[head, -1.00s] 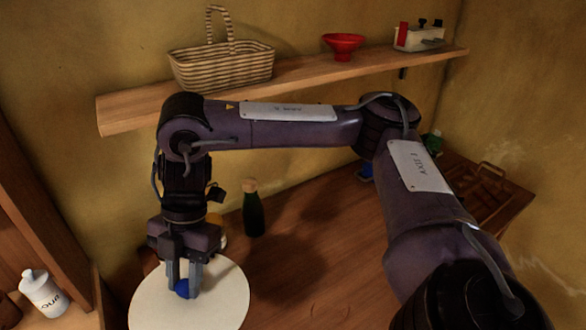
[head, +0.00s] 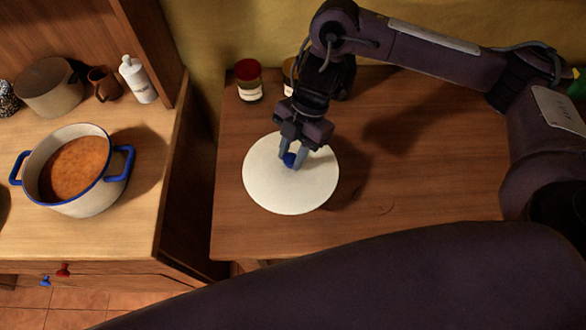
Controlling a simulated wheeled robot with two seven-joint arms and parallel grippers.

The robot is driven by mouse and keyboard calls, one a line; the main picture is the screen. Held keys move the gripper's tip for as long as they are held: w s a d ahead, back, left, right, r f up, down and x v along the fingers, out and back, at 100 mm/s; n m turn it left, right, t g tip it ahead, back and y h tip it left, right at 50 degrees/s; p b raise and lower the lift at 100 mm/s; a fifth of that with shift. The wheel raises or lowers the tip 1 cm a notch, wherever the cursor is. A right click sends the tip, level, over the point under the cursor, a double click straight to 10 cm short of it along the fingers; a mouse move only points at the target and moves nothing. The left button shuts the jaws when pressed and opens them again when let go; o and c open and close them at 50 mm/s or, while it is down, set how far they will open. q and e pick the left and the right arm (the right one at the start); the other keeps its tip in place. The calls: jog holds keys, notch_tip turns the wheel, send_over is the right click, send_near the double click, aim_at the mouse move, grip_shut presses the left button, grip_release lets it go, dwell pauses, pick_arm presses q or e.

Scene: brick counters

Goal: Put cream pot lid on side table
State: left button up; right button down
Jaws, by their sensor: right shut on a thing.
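The cream pot lid (head: 290,190) is a round cream disc with a blue knob (head: 289,159). In the head view it is over the left part of the brown wooden side table (head: 440,180). My right gripper (head: 292,158) points down and is shut on the blue knob. I cannot tell whether the lid touches the tabletop or is held just above it. The cream pot (head: 93,197) with blue handles stands uncovered on the lighter counter at left, with orange-brown food in it. My left gripper is not in view.
A red-lidded jar (head: 248,80) and a second jar (head: 288,77) stand at the table's back edge. A white bottle (head: 138,80), a brown mug (head: 104,84) and another pot (head: 50,88) are on the counter (head: 60,243). The table right of the lid is largely clear.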

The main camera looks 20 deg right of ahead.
notch_tip(320, 180, down, 8)
jog(key=shift+r+b, duration=0.25)
jog(key=shift+b, duration=0.1)
jog(key=shift+a+f, duration=0.1)
jog(key=c, duration=1.1)
grip_release()
jog(key=shift+r, duration=0.2)
jog(key=shift+w+d+r, duration=0.15)
jog(key=shift+d+r, duration=0.05)
jog(key=shift+r, duration=0.15)
jog(key=v, duration=1.1)
jog(key=shift+p, duration=0.4)
